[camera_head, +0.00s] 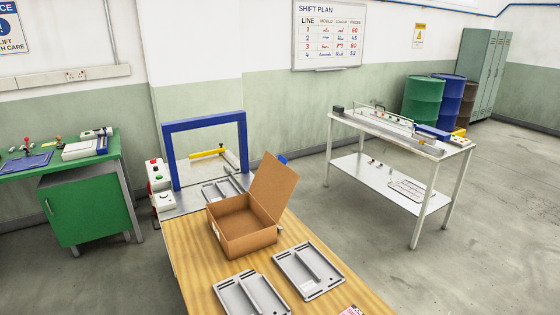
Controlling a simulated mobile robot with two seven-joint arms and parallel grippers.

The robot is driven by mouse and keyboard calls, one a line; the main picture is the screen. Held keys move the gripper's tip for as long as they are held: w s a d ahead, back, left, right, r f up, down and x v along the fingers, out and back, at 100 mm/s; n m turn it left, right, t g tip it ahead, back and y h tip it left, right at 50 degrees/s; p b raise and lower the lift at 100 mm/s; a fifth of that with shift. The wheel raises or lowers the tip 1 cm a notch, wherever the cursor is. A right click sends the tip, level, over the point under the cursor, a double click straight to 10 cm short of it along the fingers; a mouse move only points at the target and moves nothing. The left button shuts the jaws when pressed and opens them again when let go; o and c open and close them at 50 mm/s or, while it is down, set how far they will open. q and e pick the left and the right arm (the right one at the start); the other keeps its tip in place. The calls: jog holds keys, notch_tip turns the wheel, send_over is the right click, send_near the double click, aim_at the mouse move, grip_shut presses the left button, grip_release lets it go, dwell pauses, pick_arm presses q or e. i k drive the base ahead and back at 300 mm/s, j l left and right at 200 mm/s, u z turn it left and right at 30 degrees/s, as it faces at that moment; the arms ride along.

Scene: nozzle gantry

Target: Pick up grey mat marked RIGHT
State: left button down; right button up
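Two grey mat-like plates with raised edges and a long central ridge lie flat on the wooden table near the bottom of the head view. One grey plate (292,280) is on the right, and the other grey plate (231,297) is nearer and to its left. A similar grey plate (215,189) lies under the blue gantry. I cannot read a RIGHT mark on any of them. Neither of my grippers is in view.
An open cardboard box (240,237) stands on the wooden table (190,254) behind the plates. Behind it is the blue gantry (167,155) with a control box (156,175). A green bench (124,157) is at left, a white workbench (455,150) at right.

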aim_at(219, 190)
jog(key=j+z, duration=0.1)
jog(key=j, duration=1.2)
jog(key=i+j+z, duration=0.15)
jog(key=j, duration=0.4)
jog(key=j+z, duration=0.15)
jog(key=j, duration=0.4)
jog(key=i+j+z, duration=0.15)
jog(key=j, duration=0.35)
jog(key=i+j+z, duration=0.1)
jog(key=i+j, duration=0.2)
jog(key=j, duration=0.2)
jog(key=i+j+z, duration=0.15)
jog(key=j, duration=0.35)
jog(key=i+j+z, duration=0.1)
jog(key=i+j, duration=0.15)
jog(key=j, duration=0.3)
jog(key=i+j+z, duration=0.15)
jog(key=j, duration=0.4)
jog(key=i+j+z, duration=0.1)
jog(key=j, duration=0.5)
jog(key=i+j+z, duration=0.15)
jog(key=j, duration=0.4)
jog(key=j+z, duration=0.1)
jog(key=j, duration=0.5)
jog(key=i, duration=0.05)
